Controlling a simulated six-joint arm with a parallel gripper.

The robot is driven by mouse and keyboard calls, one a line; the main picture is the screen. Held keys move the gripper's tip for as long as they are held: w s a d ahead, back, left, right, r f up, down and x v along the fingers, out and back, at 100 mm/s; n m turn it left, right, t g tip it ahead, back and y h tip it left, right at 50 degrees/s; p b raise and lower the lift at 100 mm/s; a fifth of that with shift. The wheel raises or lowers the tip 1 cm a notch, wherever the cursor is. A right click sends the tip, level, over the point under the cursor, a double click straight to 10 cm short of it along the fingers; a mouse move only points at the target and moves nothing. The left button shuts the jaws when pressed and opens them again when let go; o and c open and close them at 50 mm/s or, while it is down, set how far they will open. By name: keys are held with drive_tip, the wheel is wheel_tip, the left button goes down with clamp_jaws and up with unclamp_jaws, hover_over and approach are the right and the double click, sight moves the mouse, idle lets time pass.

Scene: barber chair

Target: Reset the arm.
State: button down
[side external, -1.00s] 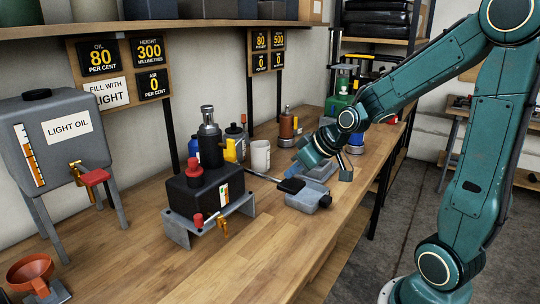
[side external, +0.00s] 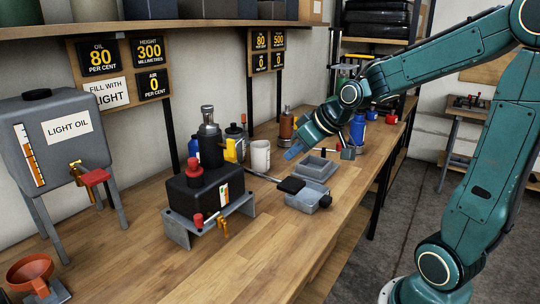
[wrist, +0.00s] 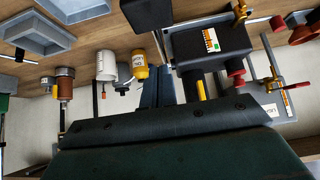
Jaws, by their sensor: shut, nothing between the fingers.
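My teal arm (side external: 440,68) reaches in from the right over the wooden bench. My gripper (side external: 292,154) is shut and empty, its bluish fingers pointing down and left above the bench, behind the grey tray (side external: 316,168). In the wrist view the fingers (wrist: 158,84) lie side by side, beside the yellow bottle (wrist: 140,66).
A black pump unit (side external: 205,188) on a grey stand is left of the gripper. A white cup (side external: 260,155), a brown bottle (side external: 286,125) and a blue bottle (side external: 357,130) stand nearby. The light oil tank (side external: 60,135) is far left.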

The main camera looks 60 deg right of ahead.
drive_tip(key=shift+s+a+r, duration=0.15)
drive_tip(key=shift+s+a, duration=0.2)
drive_tip(key=shift+a, duration=0.1)
drive_tip(key=s+a+r+g, duration=0.1)
drive_tip(key=s+a, duration=0.3)
drive_tip(key=s, duration=0.4)
drive_tip(key=s+a+g, duration=0.1)
drive_tip(key=s+a, duration=0.4)
drive_tip(key=s, duration=0.4)
drive_tip(key=shift+s+a+r+g, duration=0.15)
drive_tip(key=shift+r+g, duration=0.15)
drive_tip(key=shift+r, duration=0.05)
